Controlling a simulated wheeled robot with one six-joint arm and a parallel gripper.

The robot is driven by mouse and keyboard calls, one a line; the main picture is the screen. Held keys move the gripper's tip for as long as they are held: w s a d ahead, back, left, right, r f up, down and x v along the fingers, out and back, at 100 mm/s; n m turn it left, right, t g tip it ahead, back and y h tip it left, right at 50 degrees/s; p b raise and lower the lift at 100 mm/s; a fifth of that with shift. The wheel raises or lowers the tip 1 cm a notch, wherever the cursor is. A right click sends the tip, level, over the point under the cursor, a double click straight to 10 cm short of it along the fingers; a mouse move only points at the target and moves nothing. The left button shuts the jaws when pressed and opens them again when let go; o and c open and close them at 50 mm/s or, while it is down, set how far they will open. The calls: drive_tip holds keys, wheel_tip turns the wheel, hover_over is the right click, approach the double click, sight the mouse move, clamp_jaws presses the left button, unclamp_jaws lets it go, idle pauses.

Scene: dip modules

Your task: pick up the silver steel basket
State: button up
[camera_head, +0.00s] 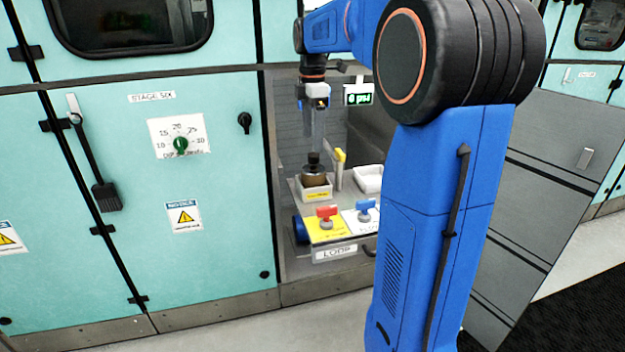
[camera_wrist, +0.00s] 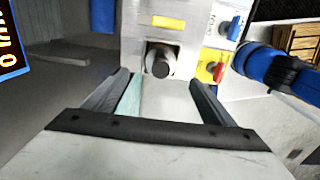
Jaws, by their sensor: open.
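A round metal vessel with a dark knob on top (camera_head: 314,178) sits in a pale square holder (camera_head: 315,193) inside the alcove. It looks brownish-grey in the head view; I take it to be the steel basket, but cannot be sure. In the wrist view, its silver rim and dark knob (camera_wrist: 160,62) show just beyond my fingertips, roughly centred between them. My gripper (camera_wrist: 158,84) is open and empty. In the head view, my gripper (camera_head: 314,140) points down above the vessel. The vessel's lower part is hidden by the holder.
A red handle (camera_head: 326,213) on a yellow plate and a blue handle (camera_head: 365,207) stand in front of the holder. A white tray (camera_head: 368,179) lies to the right. Teal cabinet walls (camera_head: 230,200) border the alcove's left.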

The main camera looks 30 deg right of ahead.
sight(314, 167)
wheel_tip(314, 167, down, 11)
drive_tip(key=shift+s+d, duration=0.1)
drive_tip(key=c, duration=1.3)
